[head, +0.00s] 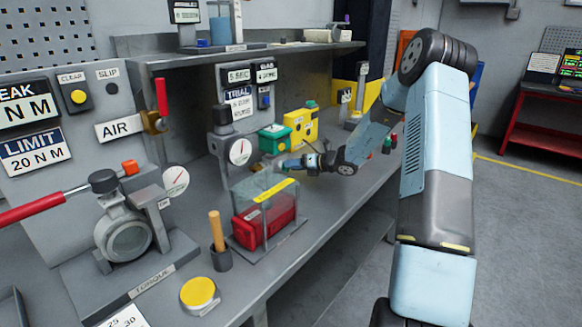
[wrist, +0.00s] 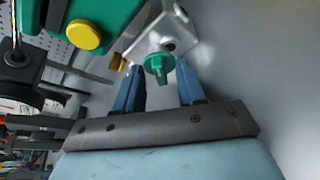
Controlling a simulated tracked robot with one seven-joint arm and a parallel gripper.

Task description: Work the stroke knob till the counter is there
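A green knob (wrist: 158,64) sticks out from a grey metal block (wrist: 162,35) in the wrist view. My gripper (wrist: 159,68) has its two blue fingers apart, one on each side of the knob. I see a gap on both sides; whether either finger touches it, I cannot tell. In the head view my gripper (head: 284,166) is low over the bench, in front of the green box (head: 275,138), and the knob is too small to make out there. No label naming the stroke knob is legible. I cannot tell which display is the counter.
The green box's yellow button (wrist: 84,36) is close by at upper left in the wrist view. A yellow unit (head: 300,124) stands behind the gripper. A clear-sided case with a red block (head: 265,222) stands in front. A shelf (head: 190,60) overhangs the bench.

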